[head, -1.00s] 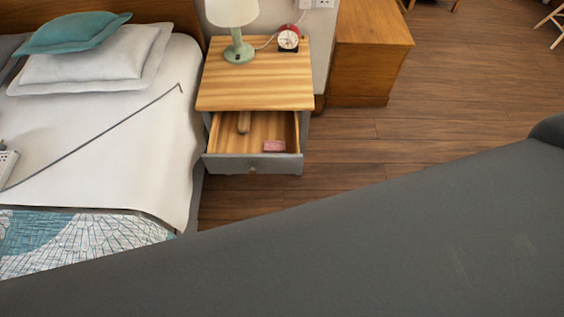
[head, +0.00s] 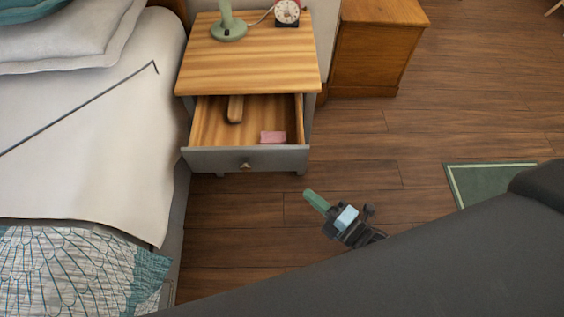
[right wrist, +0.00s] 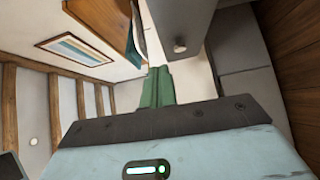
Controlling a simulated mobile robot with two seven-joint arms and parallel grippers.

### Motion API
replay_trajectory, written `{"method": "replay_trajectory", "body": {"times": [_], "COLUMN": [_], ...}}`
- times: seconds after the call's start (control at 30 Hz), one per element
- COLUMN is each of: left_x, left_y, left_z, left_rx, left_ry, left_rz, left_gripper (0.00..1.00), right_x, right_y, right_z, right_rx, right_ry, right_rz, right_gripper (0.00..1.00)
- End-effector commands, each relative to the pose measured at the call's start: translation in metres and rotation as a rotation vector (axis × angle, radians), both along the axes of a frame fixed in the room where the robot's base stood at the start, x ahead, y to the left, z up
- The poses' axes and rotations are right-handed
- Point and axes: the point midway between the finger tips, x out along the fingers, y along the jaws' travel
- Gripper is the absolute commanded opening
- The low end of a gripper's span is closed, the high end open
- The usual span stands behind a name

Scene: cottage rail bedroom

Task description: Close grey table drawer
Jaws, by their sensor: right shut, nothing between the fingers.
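The grey bedside table (head: 248,66) has a striped wooden top, and its grey-fronted drawer (head: 215,160) stands pulled out. A small knob (head: 245,166) sits on the drawer front. Inside lie a pink item (head: 273,137) and a brown wooden item (head: 236,108). My right gripper (head: 312,198), with green fingers, is shut and empty, in front of and to the right of the drawer, apart from it. In the right wrist view the shut fingers (right wrist: 157,88) point toward the grey drawer front (right wrist: 176,18), whose knob (right wrist: 180,45) shows. My left gripper is not in view.
The bed (head: 95,150) stands close along the table's left side. A lamp (head: 229,27) and a red alarm clock (head: 287,13) stand on the table. A wooden cabinet (head: 378,55) is at the back right. The wooden floor in front is clear, with a green mat (head: 490,182) at right.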

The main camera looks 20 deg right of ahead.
Motion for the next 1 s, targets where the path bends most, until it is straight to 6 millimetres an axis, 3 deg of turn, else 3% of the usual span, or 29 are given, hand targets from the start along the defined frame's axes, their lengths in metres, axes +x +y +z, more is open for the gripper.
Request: {"method": "replay_trajectory", "body": {"times": [0.37,0.9,1.0], "left_x": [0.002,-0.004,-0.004], "left_y": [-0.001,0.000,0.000], "left_z": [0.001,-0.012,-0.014], "left_rx": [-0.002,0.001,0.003], "left_ry": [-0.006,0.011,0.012], "left_rz": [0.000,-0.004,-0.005], "left_gripper": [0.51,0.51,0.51], "right_x": [0.011,0.094,0.108], "right_y": [0.005,0.051,0.044], "right_z": [0.001,0.001,0.000], "right_rx": [-0.014,-0.014,-0.018], "right_ry": [-0.024,-0.022,-0.023], "right_rz": [0.005,0.005,0.004], "right_gripper": [0.00,0.00,0.00]}}
